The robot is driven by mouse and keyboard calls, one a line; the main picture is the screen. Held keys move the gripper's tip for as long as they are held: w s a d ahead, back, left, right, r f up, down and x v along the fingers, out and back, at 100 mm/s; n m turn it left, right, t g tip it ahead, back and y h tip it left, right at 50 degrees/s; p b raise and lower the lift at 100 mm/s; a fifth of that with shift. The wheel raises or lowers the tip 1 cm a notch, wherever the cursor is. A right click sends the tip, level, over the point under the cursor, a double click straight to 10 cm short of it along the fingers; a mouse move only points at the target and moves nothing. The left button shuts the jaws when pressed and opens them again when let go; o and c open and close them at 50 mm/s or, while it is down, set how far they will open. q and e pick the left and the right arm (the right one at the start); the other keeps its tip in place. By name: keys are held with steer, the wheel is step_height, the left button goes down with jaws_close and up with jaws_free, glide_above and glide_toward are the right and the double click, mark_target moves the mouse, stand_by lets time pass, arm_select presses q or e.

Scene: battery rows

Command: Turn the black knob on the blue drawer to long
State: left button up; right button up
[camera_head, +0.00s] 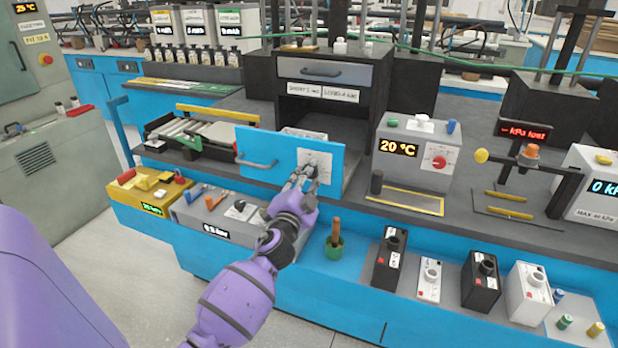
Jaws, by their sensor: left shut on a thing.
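The blue drawer (258,148) stands pulled out from the bench near the middle, with a blue-grey bar handle (257,163) on its front. A white dial plate (318,158) with small markings is on the right part of that front. My left gripper (306,176) reaches up to this plate and is shut on the small dark knob (311,171) there. The fingers cover most of the knob, and I cannot read which mark it points to. My right gripper is not in view.
Right of the drawer is a grey unit reading 20 °C (421,150) with a red dial. Below stand a green cup with a brown handle (335,246) and several black and white boxes (390,258). A grey box (215,215) lies left of my forearm.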

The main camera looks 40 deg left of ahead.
arm_select(q)
steer(key=shift+d+f, duration=0.25)
steer(key=shift+f, duration=0.05)
steer(key=o, duration=1)
steer(key=shift+w, duration=0.1)
steer(key=shift+r, duration=0.1)
steer(key=v, duration=1.2)
steer(key=shift+a, duration=0.15)
